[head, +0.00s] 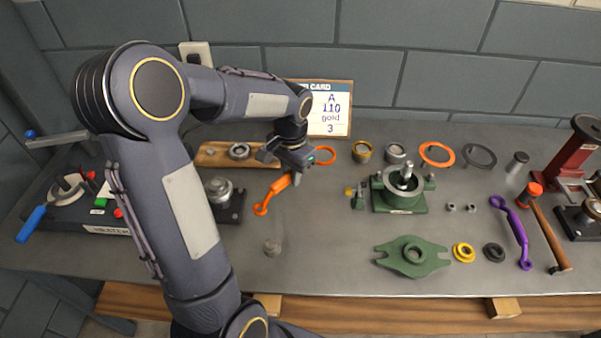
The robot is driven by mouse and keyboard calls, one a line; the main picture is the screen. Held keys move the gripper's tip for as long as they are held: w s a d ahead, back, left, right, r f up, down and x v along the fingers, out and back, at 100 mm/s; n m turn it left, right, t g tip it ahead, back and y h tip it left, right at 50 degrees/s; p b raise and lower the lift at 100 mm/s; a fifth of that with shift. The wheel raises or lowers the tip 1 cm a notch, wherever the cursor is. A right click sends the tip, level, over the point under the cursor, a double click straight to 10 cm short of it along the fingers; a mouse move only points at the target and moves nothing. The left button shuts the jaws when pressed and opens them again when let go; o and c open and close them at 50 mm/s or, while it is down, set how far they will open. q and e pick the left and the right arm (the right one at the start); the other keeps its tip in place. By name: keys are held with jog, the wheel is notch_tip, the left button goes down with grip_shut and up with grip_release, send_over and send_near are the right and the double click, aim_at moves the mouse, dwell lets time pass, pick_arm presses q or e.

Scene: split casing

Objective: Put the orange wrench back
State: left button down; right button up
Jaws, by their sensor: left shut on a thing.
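The orange wrench (270,195) is at the left middle of the bench in the head view, slanted with its ring end toward the front. My left gripper (293,171) is shut on its upper end, which the fingers partly hide. I cannot tell whether the wrench touches the bench top or is held a little above it. My right gripper is not in view.
A green casing half (400,200) and a green cover (413,256) stand right of the wrench. A purple wrench (516,232) and a hammer (548,229) lie at the right. A wooden tray (210,155) is behind my left arm. Bare bench (320,240) lies in front.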

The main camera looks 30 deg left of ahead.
pick_arm(q)
jog(key=shift+m, duration=0.6)
jog(key=shift+w+a+f+b, duration=0.1)
jog(key=shift+a+f+b, duration=0.35)
jog(key=shift+f+b, duration=0.7)
jog(key=shift+w+a+f+b, duration=0.1)
jog(key=shift+a+f+b, duration=0.4)
jog(key=shift+f, duration=1.15)
jog(key=shift+w+a+f+b, duration=0.1)
jog(key=shift+a+f+b, duration=0.25)
jog(key=shift+f+b, duration=0.8)
jog(key=shift+f, duration=0.85)
jog(key=c, duration=1.3)
grip_release()
jog(key=shift+o, duration=0.2)
jog(key=shift+s, duration=0.1)
notch_tip(320, 180, up, 8)
jog(key=f, duration=0.1)
jog(key=s+d+r+n+t+h, duration=0.2)
jog(key=s+d+t, duration=0.1)
jog(key=s+d, duration=0.4)
jog(key=s+d+r+n+t+h, duration=0.2)
jog(key=s+d, duration=0.5)
jog(key=s, duration=0.4)
jog(key=shift+s+d+r+t, duration=0.15)
jog(key=shift+d+r+t, duration=0.1)
jog(key=shift+d+t, duration=0.15)
